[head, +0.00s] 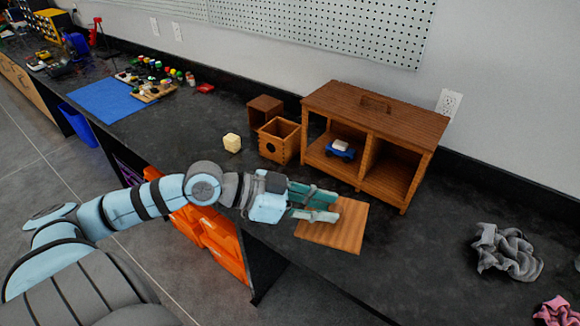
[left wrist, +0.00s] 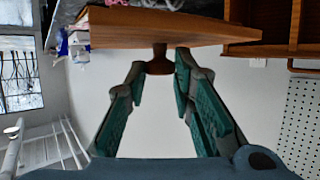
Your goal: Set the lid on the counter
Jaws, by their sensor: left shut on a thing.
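The lid (head: 338,232) is a flat, square, light-brown wooden board near the counter's front edge. My left gripper (head: 325,205) reaches over its left part from the left. In the left wrist view the lid (left wrist: 150,30) shows edge-on, and its round dark knob (left wrist: 160,66) sits between the fingertips, which are shut on it. In the head view the fingers hide the knob. I cannot tell whether the lid touches the dark counter (head: 420,250). My right gripper is not in view.
An open wooden box (head: 280,140) with a round hole stands behind the lid, beside a two-bay wooden cabinet (head: 375,115) holding a blue toy (head: 340,152). A pale cube (head: 232,143) sits left. Grey cloth (head: 507,252) lies right. Counter between lid and cloth is clear.

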